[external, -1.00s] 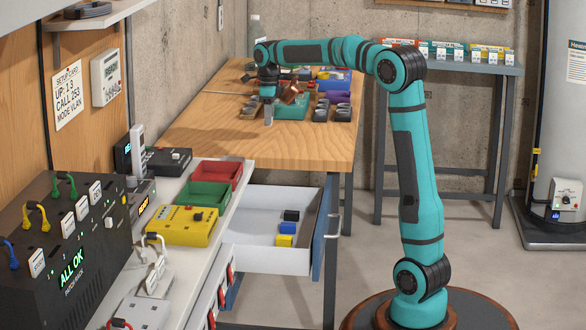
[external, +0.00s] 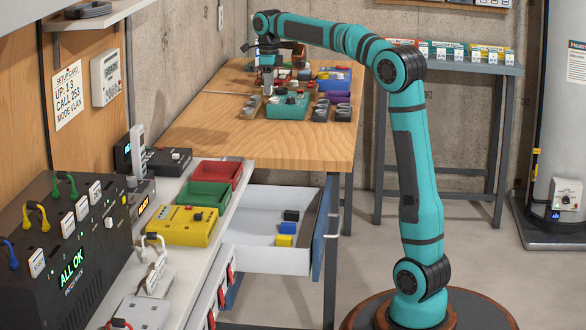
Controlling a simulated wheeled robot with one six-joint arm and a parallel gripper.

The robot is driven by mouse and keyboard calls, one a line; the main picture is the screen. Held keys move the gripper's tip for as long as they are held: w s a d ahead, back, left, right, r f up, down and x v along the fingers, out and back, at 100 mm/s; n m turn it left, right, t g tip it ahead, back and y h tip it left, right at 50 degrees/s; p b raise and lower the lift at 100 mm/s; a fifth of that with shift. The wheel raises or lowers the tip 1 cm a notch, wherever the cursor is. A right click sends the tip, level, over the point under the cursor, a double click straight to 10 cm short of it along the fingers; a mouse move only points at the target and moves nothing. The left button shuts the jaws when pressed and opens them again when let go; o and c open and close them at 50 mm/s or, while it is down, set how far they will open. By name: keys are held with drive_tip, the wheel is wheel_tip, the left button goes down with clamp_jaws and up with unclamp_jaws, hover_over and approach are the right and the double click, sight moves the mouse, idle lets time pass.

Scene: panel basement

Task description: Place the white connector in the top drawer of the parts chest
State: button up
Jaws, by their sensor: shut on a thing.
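My gripper (external: 268,88) is raised above the back left of the wooden workbench (external: 225,135), near a teal box. It is shut on a small pale thing at its tips. This fits the white connector, but its shape is too small and hidden to make out. The parts chest (external: 330,235) stands under the bench with its white-walled top drawer (external: 268,258) pulled open. A black connector (external: 291,215), a blue one (external: 287,228) and a yellow one (external: 284,240) lie at the drawer's right side. The gripper is well behind and above the drawer.
The teal box (external: 288,106), dark round-topped parts (external: 320,114) and a blue bin (external: 333,78) stand around the gripper. The front of the bench is clear.

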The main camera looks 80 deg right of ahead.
drive_tip(key=w+a+r+n, duration=0.1)
drive_tip(key=w+a+n, duration=0.15)
drive_tip(key=a, duration=1.15)
drive_tip(key=w+a+n, duration=0.1)
drive_tip(key=a+n, duration=0.3)
drive_tip(key=a, duration=1)
drive_tip(key=w+a+r+n, duration=0.1)
drive_tip(key=w+a+n, duration=0.15)
drive_tip(key=a, duration=1.15)
drive_tip(key=s+a+f+n, duration=0.1)
drive_tip(key=s+a+n, duration=0.2)
drive_tip(key=s+a, duration=0.55)
drive_tip(key=s+a+n, duration=0.3)
drive_tip(key=s+a, duration=0.2)
drive_tip(key=a, duration=0.6)
drive_tip(key=s+a+f+n, duration=0.1)
drive_tip(key=s+a+n, duration=0.2)
drive_tip(key=s+a, duration=0.45)
drive_tip(key=shift+w+a+f, duration=0.25)
drive_tip(key=shift+f, duration=3.15)
drive_tip(key=shift+w+a+f, duration=0.2)
drive_tip(key=shift+a+f, duration=0.1)
drive_tip(key=shift+f, duration=3.1)
drive_tip(key=shift+w+a+f, duration=0.25)
drive_tip(key=shift+f, duration=3.15)
drive_tip(key=shift+f, duration=0.1)
